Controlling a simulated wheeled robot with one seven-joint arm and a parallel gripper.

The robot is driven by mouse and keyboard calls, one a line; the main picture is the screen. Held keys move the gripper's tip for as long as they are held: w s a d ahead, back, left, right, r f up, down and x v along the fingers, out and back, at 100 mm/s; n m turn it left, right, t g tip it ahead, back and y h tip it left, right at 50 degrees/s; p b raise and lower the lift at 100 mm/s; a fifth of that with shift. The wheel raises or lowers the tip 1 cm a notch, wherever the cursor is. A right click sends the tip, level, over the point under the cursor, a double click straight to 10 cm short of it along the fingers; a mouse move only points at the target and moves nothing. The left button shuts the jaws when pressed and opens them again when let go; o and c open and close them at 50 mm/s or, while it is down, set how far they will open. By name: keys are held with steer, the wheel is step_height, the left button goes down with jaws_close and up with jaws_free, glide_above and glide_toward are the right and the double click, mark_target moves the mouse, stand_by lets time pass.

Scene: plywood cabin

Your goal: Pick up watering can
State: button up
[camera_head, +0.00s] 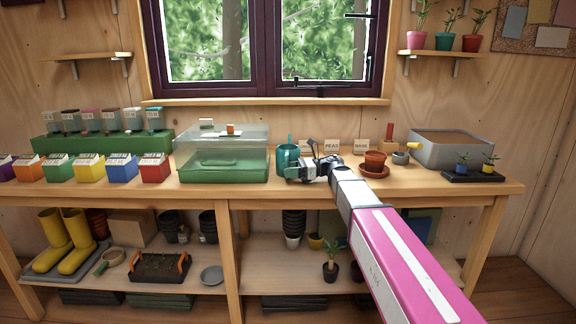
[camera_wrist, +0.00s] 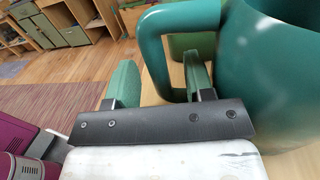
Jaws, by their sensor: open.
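The watering can (camera_head: 286,158) is teal and stands on the workbench, right of the green-based propagator. In the wrist view the can (camera_wrist: 272,85) fills the right side, with its loop handle (camera_wrist: 152,62) towards the left. My gripper (camera_head: 297,172) is at the can's near right side in the head view and hides part of it. In the wrist view my gripper (camera_wrist: 160,82) is open. Its two green fingers stand either side of the handle's upright part, the right finger showing within the loop. I cannot tell whether either finger touches the handle.
The propagator (camera_head: 225,163) stands close left of the can. A terracotta pot (camera_head: 375,161) on a saucer, a grey tub (camera_head: 452,153) and a small seedling tray (camera_head: 474,176) stand to the right. Seed label cards (camera_head: 332,146) stand behind my gripper. The bench front (camera_head: 250,194) is clear.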

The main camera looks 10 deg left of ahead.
jaws_close()
